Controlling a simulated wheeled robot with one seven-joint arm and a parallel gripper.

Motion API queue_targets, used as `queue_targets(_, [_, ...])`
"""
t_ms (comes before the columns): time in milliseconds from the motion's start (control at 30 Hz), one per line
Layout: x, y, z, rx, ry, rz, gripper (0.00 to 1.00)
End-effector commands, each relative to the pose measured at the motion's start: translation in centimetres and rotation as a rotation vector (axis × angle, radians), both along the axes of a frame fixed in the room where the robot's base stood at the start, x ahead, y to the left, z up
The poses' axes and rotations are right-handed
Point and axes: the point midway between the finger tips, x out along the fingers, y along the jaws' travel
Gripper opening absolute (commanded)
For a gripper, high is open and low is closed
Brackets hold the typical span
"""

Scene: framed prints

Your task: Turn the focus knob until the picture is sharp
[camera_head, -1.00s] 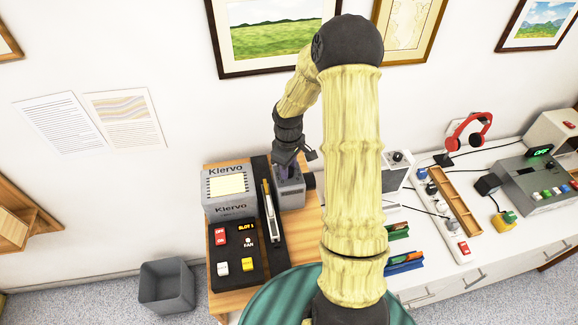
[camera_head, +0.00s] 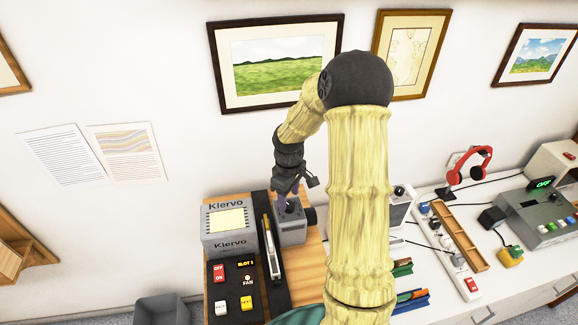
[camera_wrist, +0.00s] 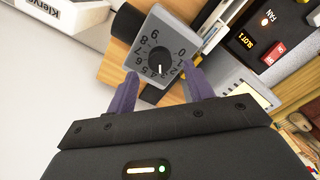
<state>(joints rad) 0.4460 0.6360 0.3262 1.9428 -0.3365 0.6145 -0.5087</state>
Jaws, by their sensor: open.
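The focus knob (camera_wrist: 160,62) is a round black dial with a white mark, on a grey box (camera_wrist: 180,30) numbered 0 to 9 around it. In the wrist view the mark lies near the 3 and 4. The same grey box (camera_head: 291,234) stands on the wooden top in the head view, with a dark cylinder on its right side. My gripper (camera_wrist: 161,74) is open, its purple fingers on either side of the knob; contact cannot be told. In the head view my gripper (camera_head: 288,202) is over the box.
Left of the box is a black panel (camera_head: 221,302) with red, white and yellow switches and a SLOT 1 label. A grey bin (camera_head: 162,308) is on the floor. A white counter to the right holds a power strip (camera_head: 447,238) and a wooden tray (camera_head: 460,232).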

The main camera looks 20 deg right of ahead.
Motion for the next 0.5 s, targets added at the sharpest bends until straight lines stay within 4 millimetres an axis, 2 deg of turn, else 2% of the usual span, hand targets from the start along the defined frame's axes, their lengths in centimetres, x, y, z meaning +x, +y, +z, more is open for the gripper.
queue_targets(500, [0.2, 0.0, 10.3, -0.002, -0.008, -0.002, 0.52])
